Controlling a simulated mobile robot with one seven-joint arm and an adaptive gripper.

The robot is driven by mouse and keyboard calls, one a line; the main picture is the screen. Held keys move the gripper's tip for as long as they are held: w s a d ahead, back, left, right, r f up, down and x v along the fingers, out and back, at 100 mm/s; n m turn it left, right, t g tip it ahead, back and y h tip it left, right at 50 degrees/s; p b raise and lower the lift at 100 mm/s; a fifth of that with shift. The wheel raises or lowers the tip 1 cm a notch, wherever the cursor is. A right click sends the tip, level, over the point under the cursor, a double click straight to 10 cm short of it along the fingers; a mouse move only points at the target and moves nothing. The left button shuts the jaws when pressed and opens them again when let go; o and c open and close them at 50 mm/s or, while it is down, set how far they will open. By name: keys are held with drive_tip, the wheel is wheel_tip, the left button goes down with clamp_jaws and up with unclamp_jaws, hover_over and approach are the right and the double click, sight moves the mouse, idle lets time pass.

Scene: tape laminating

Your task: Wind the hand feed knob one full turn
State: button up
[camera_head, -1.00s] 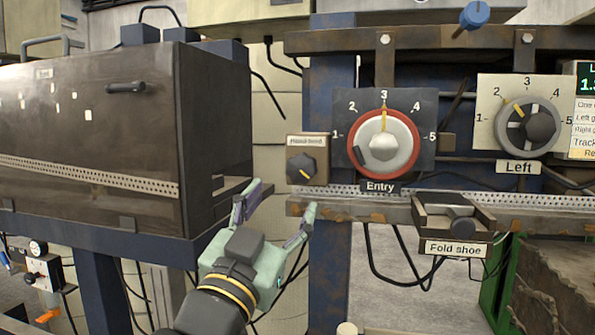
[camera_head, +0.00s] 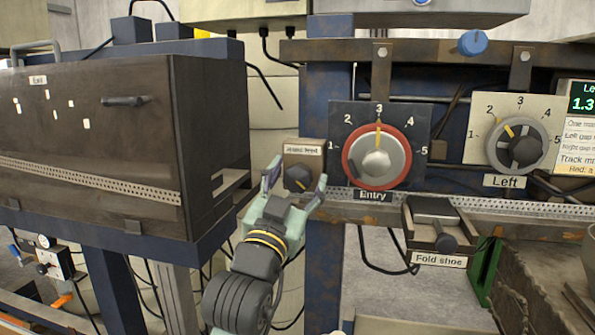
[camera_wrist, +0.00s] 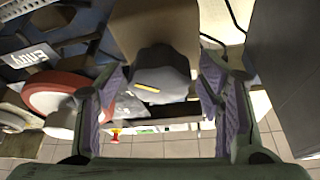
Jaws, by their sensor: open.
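The hand feed knob (camera_head: 298,178) is a small dark knob with a yellow pointer line, on a brown box with a label above it. In the wrist view the knob (camera_wrist: 158,78) sits ahead, between the fingers, with its yellow mark showing. My gripper (camera_head: 295,188) is open, with one finger to the left of the knob and one to its right in the head view. I cannot tell whether either finger touches it. The lower part of the knob is partly hidden by my gripper in the head view.
The red-rimmed Entry dial (camera_head: 377,157) is close to the right of the knob. A Left dial (camera_head: 520,146) and a Fold shoe lever box (camera_head: 436,225) are farther right. A large dark oven-like cabinet (camera_head: 90,140) stands to the left.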

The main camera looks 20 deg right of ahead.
drive_tip(key=shift+c, duration=0.3)
drive_tip(key=c, duration=1.1)
